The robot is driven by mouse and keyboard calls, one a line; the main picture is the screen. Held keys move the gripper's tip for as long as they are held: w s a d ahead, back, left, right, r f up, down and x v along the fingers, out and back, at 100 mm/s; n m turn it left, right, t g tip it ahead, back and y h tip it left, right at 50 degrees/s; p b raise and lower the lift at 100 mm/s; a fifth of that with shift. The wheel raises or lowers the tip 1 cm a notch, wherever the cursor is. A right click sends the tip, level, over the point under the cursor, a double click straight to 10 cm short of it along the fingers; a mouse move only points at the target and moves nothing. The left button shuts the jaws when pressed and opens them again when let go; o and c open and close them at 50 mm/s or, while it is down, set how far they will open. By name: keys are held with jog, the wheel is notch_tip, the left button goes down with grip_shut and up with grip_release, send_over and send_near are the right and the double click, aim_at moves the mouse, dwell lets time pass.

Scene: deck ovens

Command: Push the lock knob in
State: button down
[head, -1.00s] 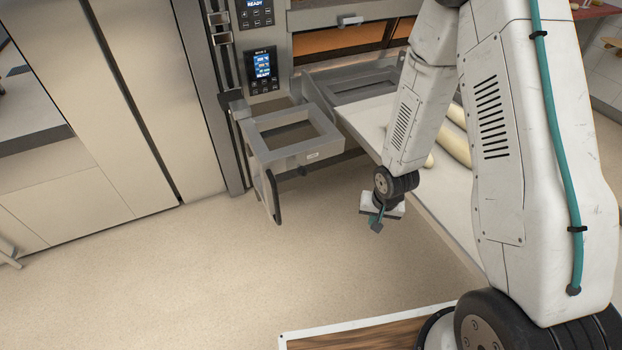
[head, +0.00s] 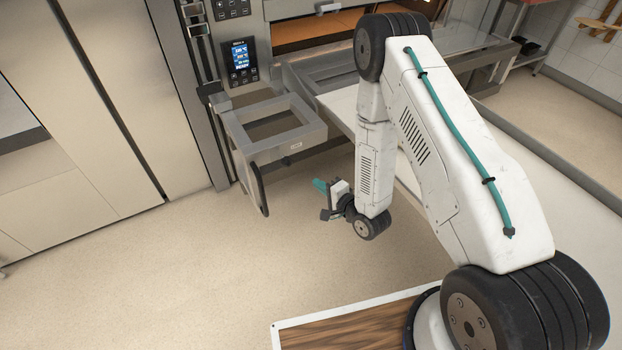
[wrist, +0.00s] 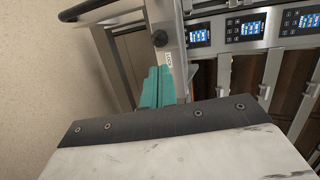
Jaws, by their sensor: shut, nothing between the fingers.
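A round black knob (wrist: 160,38) shows in the wrist view on a grey metal bar, beside a small white label with dark lettering. In the head view a similar label sits on the front edge of the grey metal frame (head: 268,148), which stands out from the oven front; I cannot clearly make out the knob there. My gripper (head: 319,185) is right of and below this frame, apart from it, with its teal fingers pointing left and slightly up. In the wrist view the teal fingers of my gripper (wrist: 158,75) are shut and empty, just below the knob in the picture.
A black curved handle (head: 262,190) hangs from the frame's front. The oven's lit control panel (head: 239,60) is behind it. A pale loading surface (head: 345,108) runs right of the frame, behind my arm. A wood-topped board (head: 345,332) lies at the bottom. The floor left of my gripper is clear.

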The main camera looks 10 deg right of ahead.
aim_at(291, 161)
jog(key=x, duration=1.2)
jog(key=shift+w+a, duration=0.15)
jog(key=shift+w, duration=0.15)
jog(key=shift+w+a, duration=0.15)
jog(key=shift+w, duration=0.4)
jog(key=shift+w+a, duration=0.15)
jog(key=shift+w, duration=0.4)
jog(key=shift+w+r, duration=0.1)
jog(key=shift+w, duration=0.3)
